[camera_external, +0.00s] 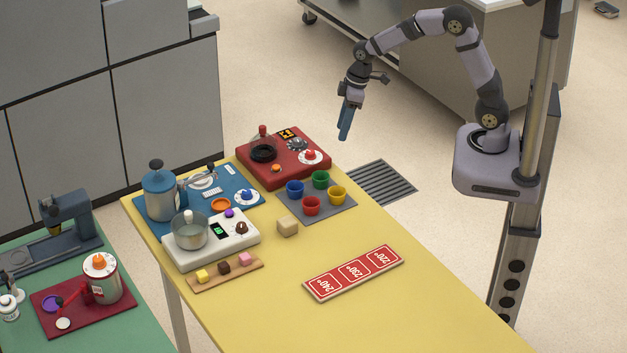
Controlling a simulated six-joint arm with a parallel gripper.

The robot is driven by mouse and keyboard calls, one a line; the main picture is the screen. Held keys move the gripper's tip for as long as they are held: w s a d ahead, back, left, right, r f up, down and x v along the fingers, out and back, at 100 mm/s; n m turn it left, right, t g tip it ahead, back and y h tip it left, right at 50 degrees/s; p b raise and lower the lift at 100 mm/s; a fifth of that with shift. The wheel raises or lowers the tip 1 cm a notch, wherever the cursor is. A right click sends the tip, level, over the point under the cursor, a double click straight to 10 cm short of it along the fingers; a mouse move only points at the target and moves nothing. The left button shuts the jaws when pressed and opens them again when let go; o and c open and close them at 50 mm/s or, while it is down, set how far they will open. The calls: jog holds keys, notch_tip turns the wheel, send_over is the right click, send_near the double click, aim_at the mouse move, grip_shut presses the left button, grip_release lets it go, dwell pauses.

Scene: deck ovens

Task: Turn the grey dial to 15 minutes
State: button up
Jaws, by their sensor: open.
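A grey dial (297,144) sits on the red panel (250,167) at the far end of the yellow table. It is small in this view, and I cannot read its markings or where it points. My gripper (344,134) hangs in the air with its fingers pointing down, to the right of the red panel in the picture. It is apart from the dial and holds nothing that I can see. The fingers look almost edge-on, but they are open.
Coloured cups stand on a grey mat (333,212) in front. A red number board (353,273) lies nearer. The table's right part is clear.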

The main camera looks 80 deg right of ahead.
jog(key=n+t, duration=0.2)
send_near(298, 139)
jog(key=shift+y, duration=0.3)
jog(key=shift+d+p+x, duration=0.2)
jog(key=shift+p+x, duration=0.75)
jog(key=shift+x, duration=3.15)
jog(key=shift+c, duration=0.6)
jog(key=c, duration=0.9)
